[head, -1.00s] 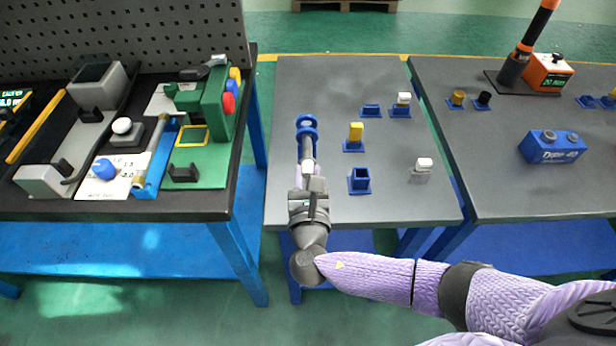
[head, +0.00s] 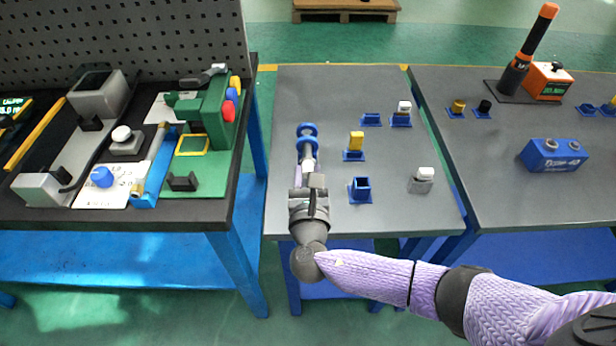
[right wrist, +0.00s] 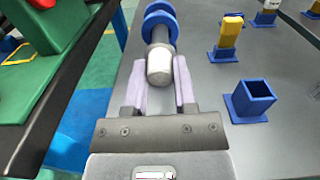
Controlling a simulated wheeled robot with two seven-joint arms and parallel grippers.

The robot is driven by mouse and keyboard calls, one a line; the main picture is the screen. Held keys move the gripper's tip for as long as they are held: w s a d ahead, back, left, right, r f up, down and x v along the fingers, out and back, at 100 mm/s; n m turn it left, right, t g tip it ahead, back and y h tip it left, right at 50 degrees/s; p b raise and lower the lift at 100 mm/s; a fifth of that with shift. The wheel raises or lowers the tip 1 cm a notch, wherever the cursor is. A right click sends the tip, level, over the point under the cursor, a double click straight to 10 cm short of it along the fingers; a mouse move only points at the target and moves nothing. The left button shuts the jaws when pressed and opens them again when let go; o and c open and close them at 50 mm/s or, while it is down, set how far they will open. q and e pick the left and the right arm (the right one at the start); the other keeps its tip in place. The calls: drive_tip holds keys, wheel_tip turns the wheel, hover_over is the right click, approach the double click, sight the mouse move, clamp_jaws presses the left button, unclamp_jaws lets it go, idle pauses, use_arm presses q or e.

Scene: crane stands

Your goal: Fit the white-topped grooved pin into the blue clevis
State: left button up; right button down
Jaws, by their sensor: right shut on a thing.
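My right gripper (head: 308,172) is shut on the white-topped grooved pin (right wrist: 160,65). The pin lies between the pale fingers, with its white end toward me and its darker shaft pointing at the blue clevis (head: 308,130). The clevis shows two round blue lugs near the left edge of the middle table; they also show in the right wrist view (right wrist: 160,10). The pin's far end reaches the near lug in the picture. I cannot tell how deep it sits in the holes. My left gripper is not in view.
On the middle table (head: 285,205), an empty blue socket (head: 361,190), a yellow-topped pin (head: 356,140) and a grey white-topped piece (head: 422,180) stand to the right. Another white-topped pin (head: 404,107) stands farther back. The left bench (head: 220,210) bears a green fixture.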

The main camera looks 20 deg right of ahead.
sight(308, 160)
drive_tip(key=shift+b+x, duration=0.75)
drive_tip(key=shift+x, duration=1.1)
drive_tip(key=shift+c, duration=1.7)
unclamp_jaws()
drive_tip(key=shift+s+r+p, duration=0.1)
drive_tip(key=shift+s+p, duration=0.2)
drive_tip(key=shift+p, duration=0.05)
drive_tip(key=p+v, duration=0.2)
drive_tip(key=v, duration=0.1)
drive_tip(key=shift+s+a, duration=0.2)
drive_tip(key=shift+s, duration=0.45)
